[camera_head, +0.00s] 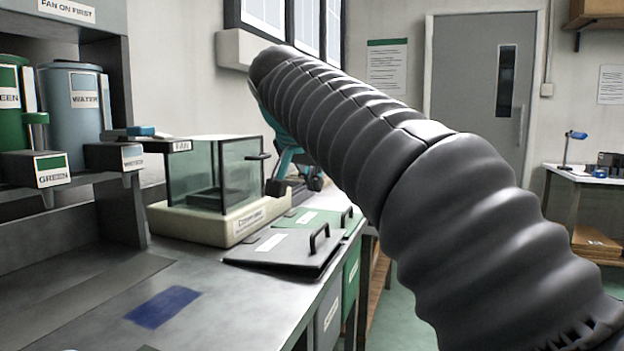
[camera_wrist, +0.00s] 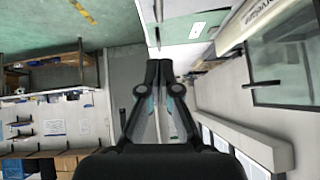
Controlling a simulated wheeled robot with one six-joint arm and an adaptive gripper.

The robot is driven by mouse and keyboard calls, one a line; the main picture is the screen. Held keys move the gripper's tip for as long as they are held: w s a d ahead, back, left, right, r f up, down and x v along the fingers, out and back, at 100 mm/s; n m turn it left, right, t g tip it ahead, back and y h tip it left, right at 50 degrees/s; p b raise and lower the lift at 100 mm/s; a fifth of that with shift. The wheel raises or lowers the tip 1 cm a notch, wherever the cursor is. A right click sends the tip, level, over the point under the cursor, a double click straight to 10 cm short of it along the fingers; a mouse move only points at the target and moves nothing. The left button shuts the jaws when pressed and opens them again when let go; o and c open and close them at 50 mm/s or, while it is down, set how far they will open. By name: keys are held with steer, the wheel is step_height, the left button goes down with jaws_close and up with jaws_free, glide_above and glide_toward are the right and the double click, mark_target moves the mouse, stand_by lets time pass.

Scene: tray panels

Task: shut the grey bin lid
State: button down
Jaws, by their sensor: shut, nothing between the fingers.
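The grey bin lid (camera_head: 272,249) is a dark grey panel with a white label and a black bar handle (camera_head: 319,238). It lies low and nearly flat at the right edge of the bench in the head view; whether it is fully down I cannot tell. The grey bin front (camera_head: 327,317) shows below it. My gripper (camera_head: 277,187) is behind the lid, above and beyond the green lid, partly hidden by my arm. In the wrist view my gripper (camera_wrist: 158,68) has its fingertips together and empty. I cannot make out the grey lid there.
A green lid (camera_head: 308,218) with its own handle lies just behind the grey one. A glass-sided box (camera_head: 215,180) on a cream base stands left of the lids. Dispensers (camera_head: 75,100) stand at far left. A blue patch (camera_head: 163,306) marks the clear bench front.

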glide_above(317, 230)
step_height(317, 230, down, 5)
steer(key=shift+d+f+b, duration=0.2)
steer(key=shift+f+b, duration=0.2)
steer(key=shift+f, duration=0.7)
steer(key=shift+a+f, duration=0.1)
steer(key=shift+f, duration=0.6)
steer(key=shift+f, duration=0.1)
